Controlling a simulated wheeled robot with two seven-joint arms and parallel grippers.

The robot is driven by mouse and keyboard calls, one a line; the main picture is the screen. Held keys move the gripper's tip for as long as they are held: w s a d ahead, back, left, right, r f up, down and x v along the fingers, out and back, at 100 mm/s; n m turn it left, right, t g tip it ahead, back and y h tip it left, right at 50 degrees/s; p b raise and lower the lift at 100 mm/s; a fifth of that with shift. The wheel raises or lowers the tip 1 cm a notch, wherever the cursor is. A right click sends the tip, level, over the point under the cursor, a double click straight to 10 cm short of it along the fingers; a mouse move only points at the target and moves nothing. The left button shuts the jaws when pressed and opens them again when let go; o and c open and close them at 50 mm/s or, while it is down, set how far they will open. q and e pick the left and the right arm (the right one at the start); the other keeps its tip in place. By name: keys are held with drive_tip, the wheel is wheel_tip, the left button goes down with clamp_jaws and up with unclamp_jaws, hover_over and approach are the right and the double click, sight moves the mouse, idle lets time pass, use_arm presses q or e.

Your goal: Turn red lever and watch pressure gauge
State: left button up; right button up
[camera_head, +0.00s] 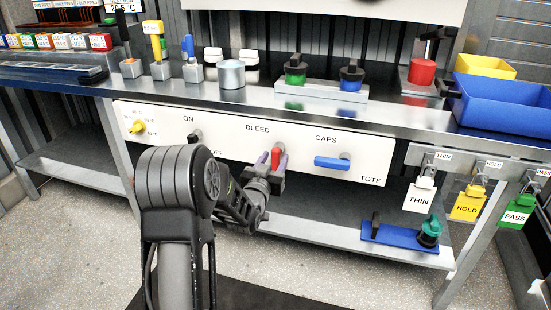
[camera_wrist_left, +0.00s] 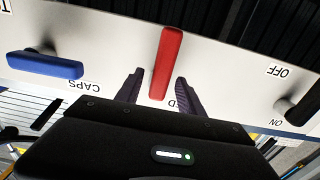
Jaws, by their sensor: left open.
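The red lever (camera_head: 275,158) is on the white panel under the BLEED label and points roughly downward. My left gripper (camera_head: 270,162) is at it, with one purple finger on each side. In the left wrist view, the red lever (camera_wrist_left: 167,62) stands between the two spread fingertips of the left gripper (camera_wrist_left: 159,77), with a visible space beside it. The gripper is open and not closed on the lever. I cannot make out a pressure gauge in either view. My right gripper is not in view.
The white panel (camera_head: 360,143) also has a yellow knob (camera_head: 137,127), a black ON/OFF handle (camera_head: 195,136) and a blue CAPS lever (camera_head: 332,163). Hanging tags, including a yellow HOLD tag (camera_head: 467,207), are at the right. A blue bin (camera_head: 500,103) stands above.

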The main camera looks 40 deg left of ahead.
use_arm(q)
drive_tip(key=shift+x, duration=0.85)
clamp_jaws()
idle(0.8)
